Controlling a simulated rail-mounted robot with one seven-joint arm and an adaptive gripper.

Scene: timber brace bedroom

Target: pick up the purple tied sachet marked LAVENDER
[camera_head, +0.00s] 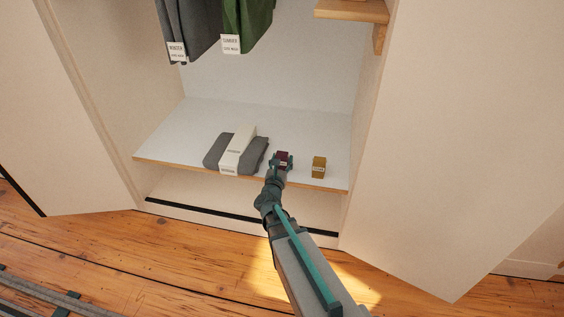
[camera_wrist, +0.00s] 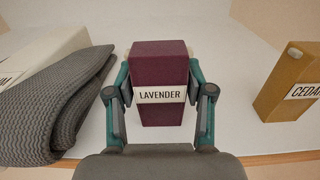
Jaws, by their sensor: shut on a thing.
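The purple LAVENDER sachet (camera_wrist: 158,67) is a dark purple block with a white label band reading LAVENDER. In the wrist view it stands upright between the fingers of my gripper (camera_wrist: 160,95), which is shut on its two sides. In the head view the sachet (camera_head: 283,156) shows at the end of my arm, near the front of the wardrobe shelf, with my gripper (camera_head: 283,161) around it. I cannot tell whether its base touches the shelf. No tie shows on it.
A tan CEDAR block (camera_wrist: 289,85) stands to the right; it also shows in the head view (camera_head: 319,167). A grey folded textile (camera_head: 254,153) with a white band lies to the left. The shelf (camera_head: 202,116) is clear behind. Labelled garments (camera_head: 250,22) hang above. Wardrobe doors (camera_head: 446,150) flank the opening.

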